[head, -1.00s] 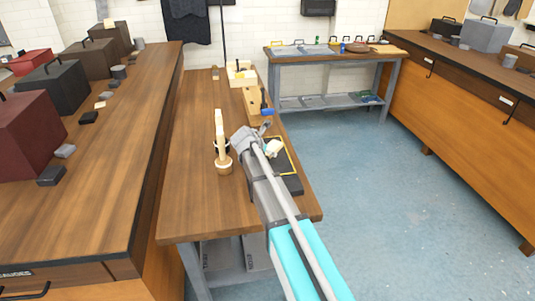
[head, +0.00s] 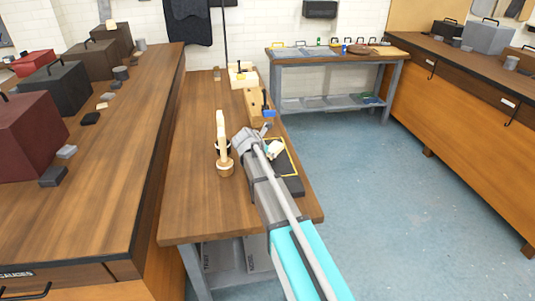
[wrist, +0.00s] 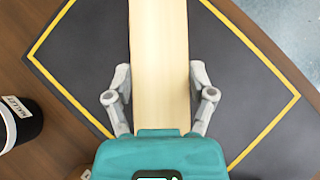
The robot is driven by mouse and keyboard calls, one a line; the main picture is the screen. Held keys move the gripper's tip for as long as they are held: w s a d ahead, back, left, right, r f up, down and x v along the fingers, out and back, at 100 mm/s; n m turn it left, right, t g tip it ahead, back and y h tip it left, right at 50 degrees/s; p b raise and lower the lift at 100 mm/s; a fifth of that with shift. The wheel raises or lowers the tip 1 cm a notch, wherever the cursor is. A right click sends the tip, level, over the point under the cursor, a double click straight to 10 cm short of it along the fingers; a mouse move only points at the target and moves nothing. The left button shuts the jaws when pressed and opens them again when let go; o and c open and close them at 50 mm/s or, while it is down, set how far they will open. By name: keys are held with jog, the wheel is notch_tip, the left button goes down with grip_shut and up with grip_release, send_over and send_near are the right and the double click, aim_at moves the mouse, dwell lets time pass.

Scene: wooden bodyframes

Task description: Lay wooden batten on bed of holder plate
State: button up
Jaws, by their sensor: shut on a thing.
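The wooden batten (wrist: 159,60) is a pale, straight strip in the wrist view, running from the top edge down to the teal palm. My gripper (wrist: 161,95) is shut on it, one grey finger at each side. In the head view my gripper (head: 274,150) is over the black mat; the batten cannot be made out there. The black mat (wrist: 225,70) with a yellow outline lies below the batten; I cannot tell whether they touch. A pale wooden fixture (head: 252,101) with a blue part stands farther back on the bench; it may be the holder plate.
A pale wooden block piece (head: 241,77) sits at the bench's back. The bench's left side (head: 190,150) is clear.

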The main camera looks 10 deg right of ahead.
notch_tip(320, 180, up, 10)
jog(key=p, duration=0.9)
jog(key=shift+p, duration=0.35)
dwell(0.5)
notch_tip(320, 180, up, 7)
jog(key=p, duration=0.7)
jog(key=s+f+b, duration=0.2)
jog(key=s, duration=1)
jog(key=s+f+m+b, duration=0.1)
jog(key=s+f+b, duration=0.2)
jog(key=s, duration=0.9)
jog(key=shift+f+g+h+b, duration=0.3)
jog(key=shift+f+g, duration=0.05)
jog(key=shift+g, duration=0.05)
jog(key=shift+w+a, duration=0.1)
